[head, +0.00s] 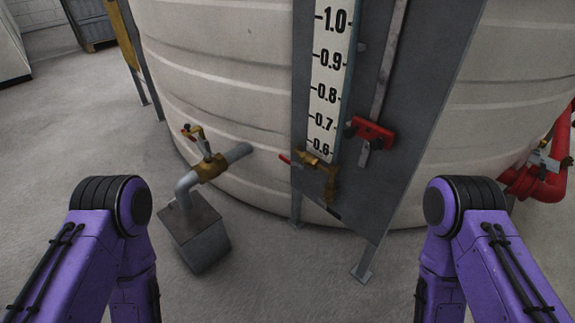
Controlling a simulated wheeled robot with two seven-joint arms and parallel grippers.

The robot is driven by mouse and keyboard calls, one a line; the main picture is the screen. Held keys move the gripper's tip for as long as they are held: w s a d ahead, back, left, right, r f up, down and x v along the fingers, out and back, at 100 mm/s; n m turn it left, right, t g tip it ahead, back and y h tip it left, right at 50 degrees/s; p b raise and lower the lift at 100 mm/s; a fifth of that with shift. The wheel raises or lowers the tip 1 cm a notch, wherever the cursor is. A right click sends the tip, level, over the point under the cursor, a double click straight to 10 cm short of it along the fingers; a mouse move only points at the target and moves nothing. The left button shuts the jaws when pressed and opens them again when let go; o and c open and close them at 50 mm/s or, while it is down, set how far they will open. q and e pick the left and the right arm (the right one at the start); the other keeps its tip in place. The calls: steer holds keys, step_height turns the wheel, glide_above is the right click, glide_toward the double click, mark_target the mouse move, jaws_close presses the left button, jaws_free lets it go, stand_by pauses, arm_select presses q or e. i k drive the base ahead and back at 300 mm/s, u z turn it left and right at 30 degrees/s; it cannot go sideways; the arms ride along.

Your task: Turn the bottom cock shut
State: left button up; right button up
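A brass cock (318,168) sits at the foot of the level gauge, just below the 0.6 mark. Its short red-tipped lever (291,161) sticks out to the left, across the gauge. The cock's brass body continues downward in front of the grey gauge panel (395,150). The white gauge scale (326,90) rises above it, with marks from 0.6 to 1.0 in view. Both of my purple arms show at the lower left and lower right, apart from the cock. Neither gripper is in view.
A large pale ribbed tank (215,75) stands behind the gauge. To its left, a brass valve (211,168) joins a grey pipe above a grey block (195,237). A red fitting (372,132) sits on the panel. Red pipework (545,180) is at right.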

mark_target(285, 160)
steer(key=u, duration=1.5)
steer(key=i, duration=0.55)
steer(key=z, duration=1.4)
